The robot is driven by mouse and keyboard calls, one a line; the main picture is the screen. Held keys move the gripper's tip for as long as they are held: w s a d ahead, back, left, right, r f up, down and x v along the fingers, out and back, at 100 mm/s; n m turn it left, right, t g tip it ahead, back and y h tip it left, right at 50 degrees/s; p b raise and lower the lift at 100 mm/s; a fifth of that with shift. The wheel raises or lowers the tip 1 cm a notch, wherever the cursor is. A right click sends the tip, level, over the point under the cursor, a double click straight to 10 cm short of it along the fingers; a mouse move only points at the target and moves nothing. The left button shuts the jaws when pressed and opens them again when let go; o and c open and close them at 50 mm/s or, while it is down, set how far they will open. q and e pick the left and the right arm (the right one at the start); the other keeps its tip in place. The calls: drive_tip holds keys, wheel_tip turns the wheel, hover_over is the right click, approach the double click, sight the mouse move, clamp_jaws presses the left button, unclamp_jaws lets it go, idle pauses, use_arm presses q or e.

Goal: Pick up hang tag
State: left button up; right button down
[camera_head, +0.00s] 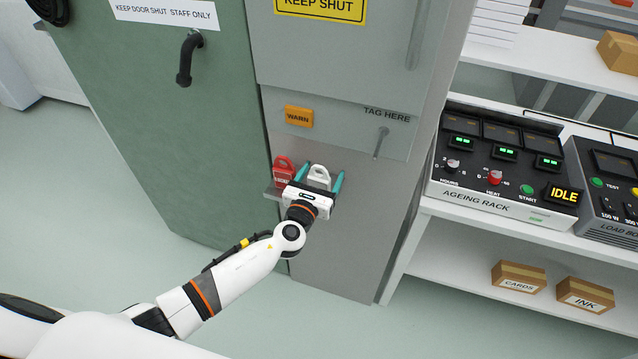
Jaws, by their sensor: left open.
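A white tag with a hole in its top (319,176) stands on a small grey ledge (271,193) on the front of the grey cabinet. My left gripper (320,176) reaches in from the left with its two teal fingers open. One finger is on each side of the white tag, and the fingers look apart from it. The tag's lower part is hidden behind the gripper body. A red lockout tag (284,168) stands on the ledge just left of the left finger. My right gripper is not in view.
Above the ledge are an orange WARN label (299,117), a TAG HERE marking and a thin peg (381,142). A green door (160,120) with a dark handle is on the left. A shelf with the ageing rack (500,165) stands on the right.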

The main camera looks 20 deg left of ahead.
use_arm(q)
drive_tip(key=c, duration=1.1)
drive_tip(key=shift+o, duration=0.2)
drive_tip(key=shift+r, duration=0.1)
drive_tip(key=shift+s+r, duration=0.1)
drive_tip(key=shift+r, duration=0.05)
wheel_tip(320, 180, up, 7)
drive_tip(key=p, duration=0.3)
drive_tip(key=s+b, duration=0.3)
drive_tip(key=s, duration=1.6)
drive_tip(key=shift+s+a+f+b, duration=0.2)
drive_tip(key=shift+s+a+b, duration=0.1)
drive_tip(key=shift+s+b, duration=0.1)
